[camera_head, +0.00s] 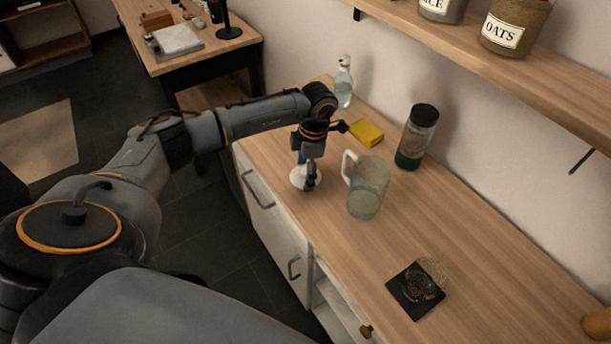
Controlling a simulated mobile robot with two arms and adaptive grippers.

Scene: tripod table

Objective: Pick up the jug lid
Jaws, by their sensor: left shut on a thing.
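The jug lid (297,178) is a small white round piece at the left edge of the wooden counter. My left gripper (307,182) comes down on it from above and is shut on it, covering part of it. I cannot tell whether the lid still touches the counter. The jug (368,190) is clear with a white handle and stands upright and open just right of the gripper. My right gripper is not in view.
A yellow sponge (367,133), a clear bottle (344,84) and a dark-capped bottle (416,138) stand behind the jug. A dark square coaster (415,292) lies nearer. A shelf (470,55) with jars hangs above. The counter's middle right is clear.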

